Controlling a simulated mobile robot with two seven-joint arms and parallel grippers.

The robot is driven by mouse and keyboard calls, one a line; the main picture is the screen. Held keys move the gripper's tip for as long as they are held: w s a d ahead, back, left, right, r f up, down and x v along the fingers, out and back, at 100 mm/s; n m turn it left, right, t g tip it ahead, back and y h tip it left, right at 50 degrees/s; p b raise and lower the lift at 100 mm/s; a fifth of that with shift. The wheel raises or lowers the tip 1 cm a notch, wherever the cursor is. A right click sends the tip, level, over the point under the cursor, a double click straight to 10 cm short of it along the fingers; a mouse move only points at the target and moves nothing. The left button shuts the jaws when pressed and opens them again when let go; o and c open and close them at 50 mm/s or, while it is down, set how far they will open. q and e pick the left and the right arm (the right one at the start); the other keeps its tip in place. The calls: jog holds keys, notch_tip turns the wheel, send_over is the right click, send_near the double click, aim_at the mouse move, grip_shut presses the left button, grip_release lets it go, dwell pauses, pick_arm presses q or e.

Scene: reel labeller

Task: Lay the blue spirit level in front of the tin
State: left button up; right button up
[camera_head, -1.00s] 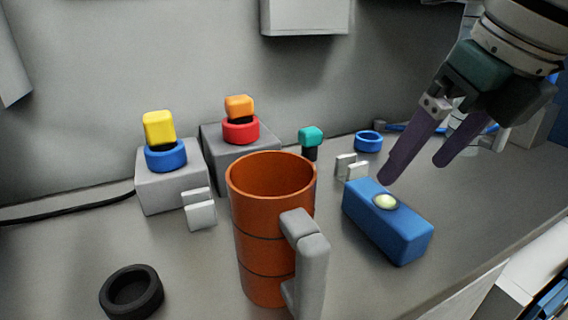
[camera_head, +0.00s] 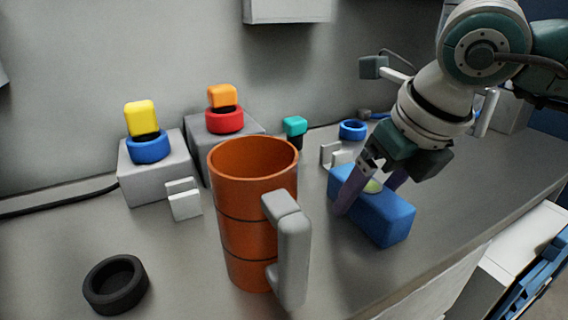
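The blue spirit level (camera_head: 388,220) is a blue block with a pale round vial on top. It lies on the bench to the right of the orange tin (camera_head: 245,225), which stands upright with a grey handle on its right side. My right gripper (camera_head: 368,195) is lowered over the level, its purple fingers apart, one at the near left side and the other toward the far right side, partly hidden. The level lies between them on the bench; firm contact is not clear. My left gripper is not in view.
A black ring (camera_head: 116,285) lies at the front left. Grey blocks with a yellow-topped button (camera_head: 141,118) and an orange-topped one (camera_head: 222,96) stand at the back left. A teal-topped piece (camera_head: 295,126), white plates (camera_head: 340,156) and a blue ring (camera_head: 353,130) are behind the level.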

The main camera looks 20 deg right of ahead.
grip_shut()
dwell(0.5)
